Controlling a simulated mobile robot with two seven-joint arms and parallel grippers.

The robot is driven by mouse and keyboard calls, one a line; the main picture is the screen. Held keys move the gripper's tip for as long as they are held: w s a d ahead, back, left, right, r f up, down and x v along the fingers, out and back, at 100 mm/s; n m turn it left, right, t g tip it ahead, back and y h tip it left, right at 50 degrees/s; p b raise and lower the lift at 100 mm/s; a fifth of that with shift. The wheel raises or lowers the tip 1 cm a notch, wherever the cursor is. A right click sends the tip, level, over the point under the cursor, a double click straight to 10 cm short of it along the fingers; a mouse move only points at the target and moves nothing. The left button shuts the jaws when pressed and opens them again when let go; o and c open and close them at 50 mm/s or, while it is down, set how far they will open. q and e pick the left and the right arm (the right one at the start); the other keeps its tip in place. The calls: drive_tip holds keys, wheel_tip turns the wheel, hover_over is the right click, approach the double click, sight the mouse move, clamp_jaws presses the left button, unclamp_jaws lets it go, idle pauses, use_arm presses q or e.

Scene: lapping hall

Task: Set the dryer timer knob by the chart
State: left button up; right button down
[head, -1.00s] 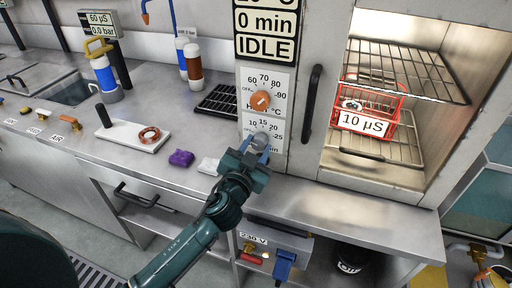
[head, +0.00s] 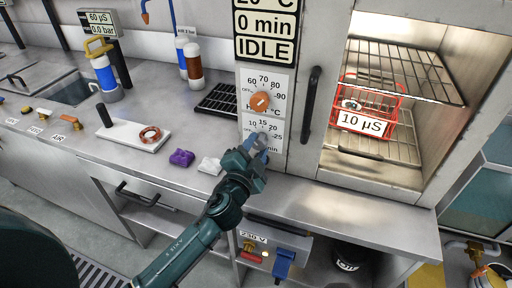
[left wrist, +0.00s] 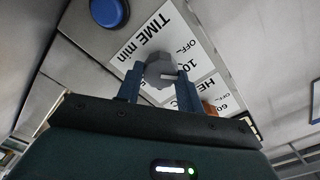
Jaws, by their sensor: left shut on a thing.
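The grey timer knob (left wrist: 160,72) sits on the white dial plate marked TIME min. In the head view the timer dial (head: 276,128) shows figures such as 10, 15, 20 and 25, and the knob is largely hidden by my gripper. My left gripper (head: 258,146) is shut on this knob, one finger on each side, as the left wrist view (left wrist: 160,85) shows. A pale pointer line shows on the knob. The dryer display (head: 265,24) above reads 0 min and IDLE. My right gripper is not in view.
The orange heat knob (head: 260,101) is just above the timer. A black door handle (head: 312,103) stands to the right, beside the open chamber with a red basket (head: 366,118) labelled 10 µS. A purple lump (head: 182,158) and a white one (head: 209,165) lie on the bench.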

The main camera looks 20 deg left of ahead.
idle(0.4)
use_arm(q)
drive_tip(key=o, duration=1)
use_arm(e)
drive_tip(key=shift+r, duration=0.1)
use_arm(q)
drive_tip(key=s+b, duration=0.2)
drive_tip(key=s, duration=1.1)
drive_tip(key=shift+a, duration=0.2)
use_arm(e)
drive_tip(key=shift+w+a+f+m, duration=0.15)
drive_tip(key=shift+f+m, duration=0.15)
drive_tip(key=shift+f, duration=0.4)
use_arm(q)
drive_tip(key=shift+s+f, duration=0.1)
